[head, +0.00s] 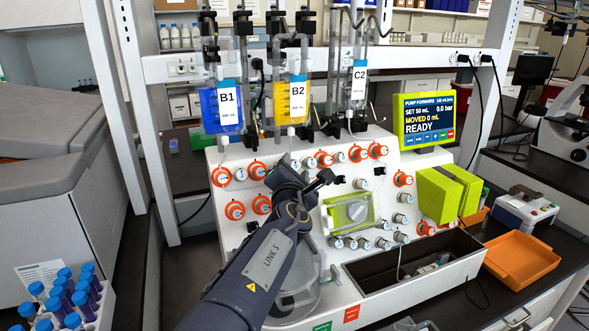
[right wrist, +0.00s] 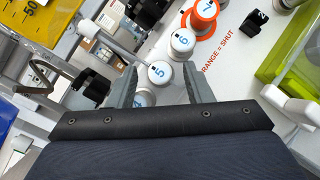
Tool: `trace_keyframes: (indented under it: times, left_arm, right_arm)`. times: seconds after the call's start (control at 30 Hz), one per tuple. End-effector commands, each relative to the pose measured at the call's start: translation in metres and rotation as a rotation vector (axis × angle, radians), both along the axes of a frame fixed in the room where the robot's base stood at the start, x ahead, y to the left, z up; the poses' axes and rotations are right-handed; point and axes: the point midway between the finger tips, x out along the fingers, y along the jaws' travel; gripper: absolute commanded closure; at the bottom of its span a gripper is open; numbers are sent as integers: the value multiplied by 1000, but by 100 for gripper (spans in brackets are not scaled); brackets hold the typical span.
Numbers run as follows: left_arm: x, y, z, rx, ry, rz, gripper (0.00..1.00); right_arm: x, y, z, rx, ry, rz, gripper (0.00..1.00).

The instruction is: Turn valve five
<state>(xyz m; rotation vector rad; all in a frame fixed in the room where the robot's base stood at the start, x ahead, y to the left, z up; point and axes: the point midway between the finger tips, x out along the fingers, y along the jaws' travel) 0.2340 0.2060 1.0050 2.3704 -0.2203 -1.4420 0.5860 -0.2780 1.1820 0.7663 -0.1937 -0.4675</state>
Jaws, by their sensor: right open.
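Valve five (right wrist: 160,75) is a round pale grey knob with a white face and a blue 5, on the white panel. In the right wrist view it sits between the two finger ends, with no orange showing on it. My right gripper (right wrist: 161,71) is open, its fingers on either side of the knob; I cannot tell whether they touch it. In the head view my right gripper (head: 306,182) is at the upper knob row, and my arm hides part of that row. My left gripper is not in view.
Knob 6 (right wrist: 182,41) and orange-ringed knob 7 (right wrist: 204,10) lie above valve five; knob 4 (right wrist: 143,99) is partly hidden below. Panel text reads "ORANGE = SHUT". Bags B1 (head: 221,112) and B2 (head: 291,104) hang above. The screen (head: 424,120) reads READY.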

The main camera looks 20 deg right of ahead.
Motion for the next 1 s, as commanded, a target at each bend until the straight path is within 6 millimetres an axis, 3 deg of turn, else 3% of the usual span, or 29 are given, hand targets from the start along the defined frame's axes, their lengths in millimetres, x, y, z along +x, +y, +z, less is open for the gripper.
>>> trace_keyframes:
  times: [0.17,0.53,1.0]
  left_arm:
    - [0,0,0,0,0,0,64]
    - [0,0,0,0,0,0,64]
    - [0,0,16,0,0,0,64]
  right_arm:
    - [0,0,0,0,0,0,54]
    - [0,0,0,0,1,-1,99]
    - [1,2,4,123,-6,-50,99]
